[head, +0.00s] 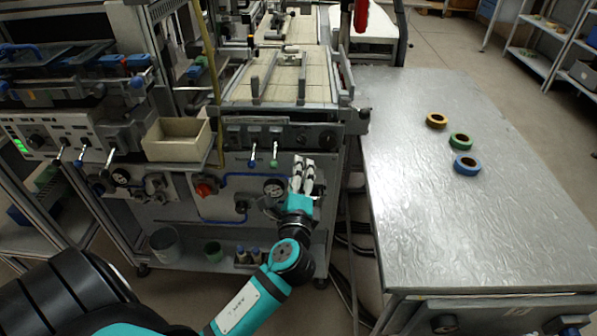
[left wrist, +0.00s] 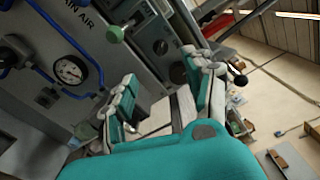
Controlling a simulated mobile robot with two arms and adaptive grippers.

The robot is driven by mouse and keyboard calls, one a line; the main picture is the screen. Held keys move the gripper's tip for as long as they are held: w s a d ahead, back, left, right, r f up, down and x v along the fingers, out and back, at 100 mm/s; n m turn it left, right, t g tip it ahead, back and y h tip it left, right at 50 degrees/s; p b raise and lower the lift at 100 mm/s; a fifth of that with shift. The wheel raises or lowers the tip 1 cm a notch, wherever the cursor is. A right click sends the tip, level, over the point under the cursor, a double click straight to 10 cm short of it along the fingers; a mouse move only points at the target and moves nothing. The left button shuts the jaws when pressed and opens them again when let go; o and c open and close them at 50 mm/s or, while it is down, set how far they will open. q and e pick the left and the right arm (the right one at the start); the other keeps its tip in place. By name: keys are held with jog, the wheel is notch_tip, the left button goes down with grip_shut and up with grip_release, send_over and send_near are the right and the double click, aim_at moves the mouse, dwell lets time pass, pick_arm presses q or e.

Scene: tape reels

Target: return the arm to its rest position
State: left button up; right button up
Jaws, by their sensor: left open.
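My left gripper (head: 303,176) is open and empty in the head view, in front of the machine's lower panel and left of the metal table (head: 440,215). In the left wrist view its two fingers (left wrist: 165,95) stand apart with nothing between them. My right gripper is not in view.
A machine with a gauge-and-valve panel (head: 222,205) stands close behind the gripper. A beige bin (head: 178,140) sits on its left ledge. A bucket (head: 165,244) stands on the lower shelf. The front of the table is clear. Shelves (head: 545,60) stand at the far right.

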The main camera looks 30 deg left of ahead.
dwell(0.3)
pick_arm(q)
jog(key=s+d+f+n+g+h, duration=0.2)
jog(key=s+f+n+g+h, duration=0.3)
jog(key=s+f+n, duration=0.55)
jog(key=s+d+f+n+g+h, duration=0.2)
jog(key=s+d+f+g, duration=0.15)
jog(key=s, duration=0.35)
jog(key=s+d+f+n+g+h, duration=0.1)
jog(key=s+d+f+g+h, duration=0.2)
jog(key=s+d, duration=0.3)
notch_tip(320, 180, down, 24)
jog(key=s+g+p, duration=0.2)
jog(key=s+p, duration=0.1)
jog(key=s+a+f+p, duration=0.1)
jog(key=s+f, duration=0.5)
jog(key=s, duration=0.2)
jog(key=s+a+f, duration=0.2)
jog(key=s+f, duration=0.5)
jog(key=s, duration=0.1)
jog(key=shift+a+f+g+p, duration=0.15)
jog(key=shift+a+g+p, duration=0.1)
jog(key=shift+g+p, duration=0.15)
